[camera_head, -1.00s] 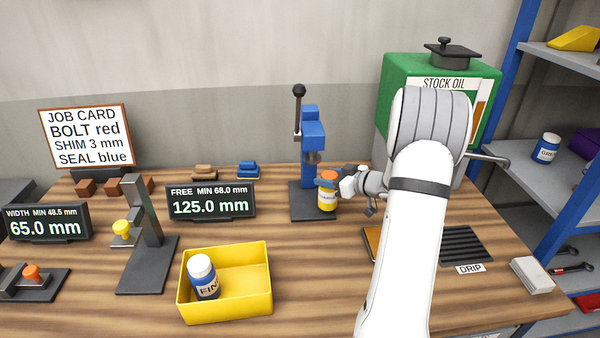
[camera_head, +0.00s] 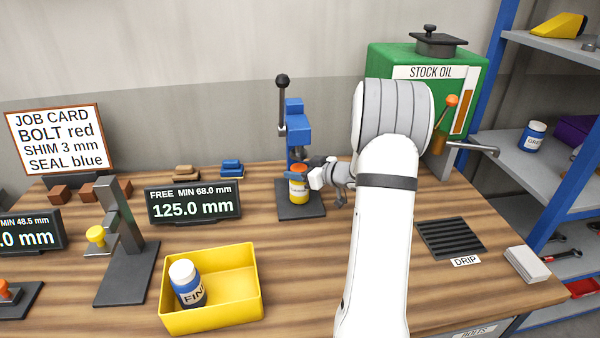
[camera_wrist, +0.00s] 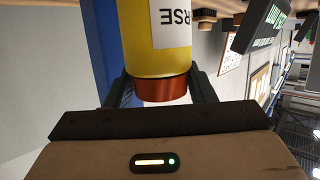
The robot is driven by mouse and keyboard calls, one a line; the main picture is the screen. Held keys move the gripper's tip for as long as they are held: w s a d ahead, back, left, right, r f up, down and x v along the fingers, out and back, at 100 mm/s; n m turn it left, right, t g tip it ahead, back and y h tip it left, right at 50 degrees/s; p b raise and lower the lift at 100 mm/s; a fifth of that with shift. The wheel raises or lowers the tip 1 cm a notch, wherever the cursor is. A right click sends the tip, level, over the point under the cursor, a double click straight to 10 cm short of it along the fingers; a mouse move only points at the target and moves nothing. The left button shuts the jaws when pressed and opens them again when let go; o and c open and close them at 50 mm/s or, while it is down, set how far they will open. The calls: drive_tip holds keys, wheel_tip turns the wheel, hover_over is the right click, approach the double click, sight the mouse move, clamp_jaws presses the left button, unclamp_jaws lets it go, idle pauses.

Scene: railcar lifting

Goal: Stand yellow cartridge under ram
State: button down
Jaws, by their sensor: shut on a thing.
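The yellow cartridge (camera_head: 298,186) has a white label and an orange cap. It stands upright at the blue press, over or on the dark base plate (camera_head: 312,211), below the ram (camera_head: 296,156). Whether it touches the plate, I cannot tell. My gripper (camera_head: 303,173) reaches in from the right and is shut on the cartridge's orange end. The wrist view shows the yellow cartridge (camera_wrist: 172,40) with its orange cap (camera_wrist: 161,89) between my two dark fingers, and "RSE" readable on the label. The press lever (camera_head: 282,104) stands up with its black knob on top.
A display reading 125.0 mm (camera_head: 193,204) is left of the press. A green stock oil tank (camera_head: 460,88) is at the back right. The drip grate (camera_head: 452,238) lies right of my arm.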

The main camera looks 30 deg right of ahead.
drive_tip(key=shift+a, duration=0.1)
drive_tip(key=shift+f, duration=0.15)
drive_tip(key=c, duration=0.6)
unclamp_jaws()
drive_tip(key=shift+c, duration=0.2)
